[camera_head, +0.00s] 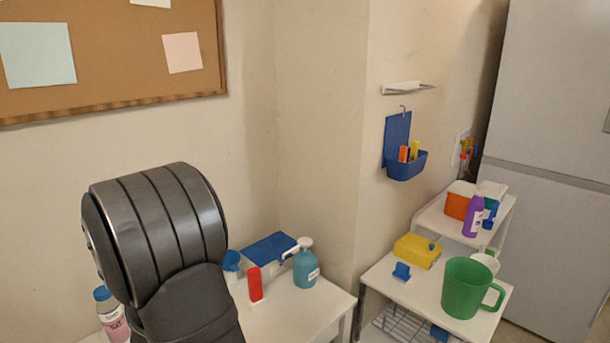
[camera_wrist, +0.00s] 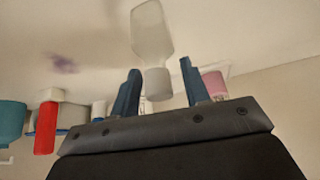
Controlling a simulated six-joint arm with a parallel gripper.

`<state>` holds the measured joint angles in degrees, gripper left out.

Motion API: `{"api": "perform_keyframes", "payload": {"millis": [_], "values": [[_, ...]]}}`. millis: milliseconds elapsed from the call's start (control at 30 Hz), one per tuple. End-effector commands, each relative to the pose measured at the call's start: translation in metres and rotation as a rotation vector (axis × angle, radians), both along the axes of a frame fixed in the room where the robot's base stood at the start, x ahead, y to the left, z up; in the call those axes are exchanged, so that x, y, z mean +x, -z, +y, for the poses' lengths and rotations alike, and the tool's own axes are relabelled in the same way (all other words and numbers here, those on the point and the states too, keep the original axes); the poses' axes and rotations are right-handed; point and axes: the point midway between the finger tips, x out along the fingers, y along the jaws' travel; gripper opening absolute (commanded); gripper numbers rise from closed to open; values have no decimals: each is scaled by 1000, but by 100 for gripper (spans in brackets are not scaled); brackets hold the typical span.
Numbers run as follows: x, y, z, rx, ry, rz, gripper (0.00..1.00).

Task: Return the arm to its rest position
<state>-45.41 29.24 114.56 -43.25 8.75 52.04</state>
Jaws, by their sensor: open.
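My arm (camera_head: 165,250) stands folded up at the left of the head view, in front of the wall and over the left table. Its gripper is hidden there. In the wrist view my gripper (camera_wrist: 157,85) has its two blue fingers spread wide, with a gap between them. A pale, whitish bottle (camera_wrist: 152,35) shows in line with that gap, beyond or between the fingers. No finger visibly presses on it, and I cannot tell its distance.
The left table (camera_head: 285,322) bears a red bottle (camera_head: 255,285), a teal pump bottle (camera_head: 306,268) and a pink bottle (camera_head: 113,318) close to my arm. A white shelf unit (camera_head: 400,303) with a green mug (camera_head: 465,288) stands right. A blue caddy (camera_head: 405,165) hangs on the wall.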

Motion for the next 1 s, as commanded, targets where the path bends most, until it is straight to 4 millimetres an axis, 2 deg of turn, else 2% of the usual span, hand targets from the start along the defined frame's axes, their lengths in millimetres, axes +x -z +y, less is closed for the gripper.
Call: {"api": "perform_keyframes", "payload": {"millis": [267,1000], "values": [[-3,-11,-2,1,1,-3,42],[-43,-92,-28,3,-1,-3,42]]}}
